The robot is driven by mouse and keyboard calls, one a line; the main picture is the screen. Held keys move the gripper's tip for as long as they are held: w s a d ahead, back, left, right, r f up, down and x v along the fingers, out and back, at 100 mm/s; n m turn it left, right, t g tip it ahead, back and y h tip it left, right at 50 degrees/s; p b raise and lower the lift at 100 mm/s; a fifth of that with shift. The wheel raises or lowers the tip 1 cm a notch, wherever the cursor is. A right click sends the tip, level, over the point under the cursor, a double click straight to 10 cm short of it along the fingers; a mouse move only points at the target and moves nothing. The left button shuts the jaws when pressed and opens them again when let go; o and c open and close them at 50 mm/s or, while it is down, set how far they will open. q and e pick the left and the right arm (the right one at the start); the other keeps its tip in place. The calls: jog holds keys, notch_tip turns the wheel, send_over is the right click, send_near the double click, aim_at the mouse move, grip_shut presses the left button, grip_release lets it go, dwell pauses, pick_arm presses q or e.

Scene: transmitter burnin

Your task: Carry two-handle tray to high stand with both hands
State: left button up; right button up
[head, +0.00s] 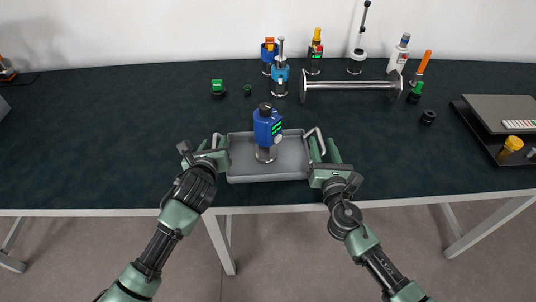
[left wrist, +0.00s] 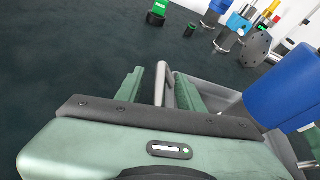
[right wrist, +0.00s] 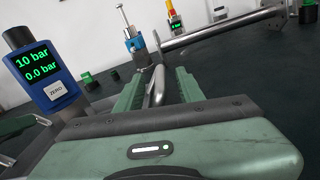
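A grey two-handle tray (head: 238,166) lies on the dark table near its front edge. A blue transmitter (head: 267,127) with a green display stands in it, and its display shows in the right wrist view (right wrist: 50,72). My left gripper (head: 210,145) is at the tray's left handle, with its open fingers on either side of the handle bar (left wrist: 160,85). My right gripper (head: 325,150) is likewise open at the right handle (right wrist: 156,86), with a finger on each side and gaps visible. I cannot tell which thing is the high stand.
A metal bar on end plates (head: 350,86) lies behind the tray, with several instruments around it. Small green parts (head: 217,87) and a black knob (head: 428,117) lie on the table. A grey raised plate (head: 502,112) is at the right. The table's left side is mostly clear.

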pick_arm(q)
grip_shut()
pick_arm(e)
grip_shut()
jog(key=shift+d, duration=0.1)
